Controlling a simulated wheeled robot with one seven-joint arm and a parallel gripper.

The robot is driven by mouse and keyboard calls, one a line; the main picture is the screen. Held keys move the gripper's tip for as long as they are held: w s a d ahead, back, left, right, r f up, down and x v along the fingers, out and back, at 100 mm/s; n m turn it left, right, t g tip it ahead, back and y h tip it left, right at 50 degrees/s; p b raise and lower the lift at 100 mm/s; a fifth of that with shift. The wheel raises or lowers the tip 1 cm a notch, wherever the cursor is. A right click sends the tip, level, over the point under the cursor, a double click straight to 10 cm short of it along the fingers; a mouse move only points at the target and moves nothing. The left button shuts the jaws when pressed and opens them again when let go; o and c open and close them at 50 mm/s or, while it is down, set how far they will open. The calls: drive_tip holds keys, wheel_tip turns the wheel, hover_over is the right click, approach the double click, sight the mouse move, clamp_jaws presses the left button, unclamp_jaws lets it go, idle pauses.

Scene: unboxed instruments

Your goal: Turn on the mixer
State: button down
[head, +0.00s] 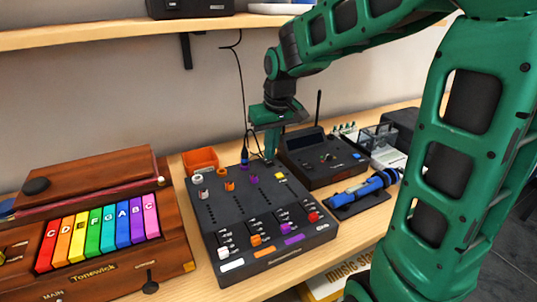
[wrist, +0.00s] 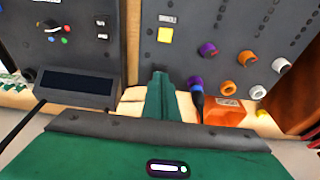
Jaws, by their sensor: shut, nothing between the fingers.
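The mixer (head: 262,214) is a black slanted panel with coloured knobs, fader slots and coloured caps, in the middle of the head view. In the wrist view its panel (wrist: 220,20) fills the upper right, with a yellow square (wrist: 165,35) near its corner. My gripper (head: 270,157) is shut and empty, pointing down at the mixer's back edge, right of a cable plug (head: 246,163). In the wrist view my gripper (wrist: 160,76) has its fingertips just off that edge, beside the plug (wrist: 195,86). I cannot tell whether they touch the mixer. No power switch can be made out.
A black device with a screen (head: 322,155) stands close on the right. A blue cylindrical item (head: 365,190) lies in front of it. An orange box (head: 200,159) sits behind the mixer. A wooden keyboard (head: 110,240) stands left, and a shelf (head: 120,32) runs above.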

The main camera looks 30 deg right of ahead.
drive_tip(key=shift+f, duration=0.7)
drive_tip(key=shift+s+f, duration=0.1)
drive_tip(key=shift+s+f, duration=0.1)
drive_tip(key=shift+f, duration=0.1)
drive_tip(key=shift+r, duration=0.1)
drive_tip(key=shift+w+r, duration=0.3)
drive_tip(key=shift+w, duration=0.45)
drive_tip(key=shift+r, duration=0.1)
